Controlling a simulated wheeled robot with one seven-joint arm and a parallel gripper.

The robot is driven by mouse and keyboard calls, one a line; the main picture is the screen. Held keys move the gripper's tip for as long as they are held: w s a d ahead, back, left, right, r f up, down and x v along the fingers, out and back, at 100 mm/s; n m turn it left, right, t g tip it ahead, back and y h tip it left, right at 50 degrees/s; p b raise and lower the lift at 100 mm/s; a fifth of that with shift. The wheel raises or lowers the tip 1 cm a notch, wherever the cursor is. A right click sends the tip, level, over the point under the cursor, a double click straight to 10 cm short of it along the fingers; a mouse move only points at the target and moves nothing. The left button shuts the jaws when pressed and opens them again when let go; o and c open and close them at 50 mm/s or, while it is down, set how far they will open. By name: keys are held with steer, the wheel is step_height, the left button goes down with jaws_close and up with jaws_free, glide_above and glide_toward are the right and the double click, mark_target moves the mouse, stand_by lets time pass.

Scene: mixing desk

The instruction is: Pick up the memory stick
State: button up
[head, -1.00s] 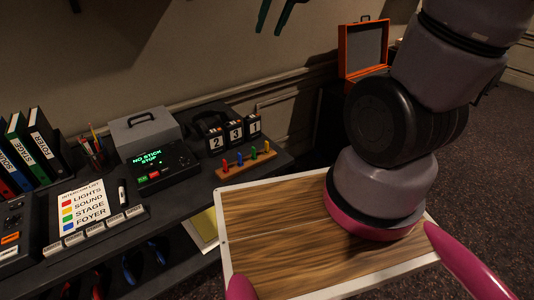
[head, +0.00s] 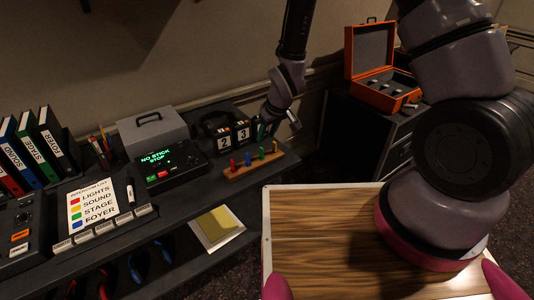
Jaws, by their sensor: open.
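A small wooden rack (head: 254,166) on the desk holds several upright coloured sticks, among them a red one (head: 232,165), a blue one (head: 247,159) and a green one (head: 261,153). They look like memory sticks, but which one is meant cannot be told. My gripper (head: 268,130) is open, pointing down just behind the rack's right end, beside the number blocks (head: 234,138). Its fingers are small and partly lost against the dark background. Nothing shows between them. A black player (head: 170,165) left of the rack reads "NO STICK STOP".
A grey box (head: 148,134), a pen cup (head: 100,155), binders (head: 38,155) and an intercom list (head: 92,208) stand on the desk's left. A yellow pad (head: 216,224) lies on a lower shelf. An open orange case (head: 380,90) sits on a dark cabinet at the right.

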mark_target(262, 148)
steer(key=x, duration=1)
steer(key=shift+d, duration=0.15)
jaws_close()
stand_by(1.1)
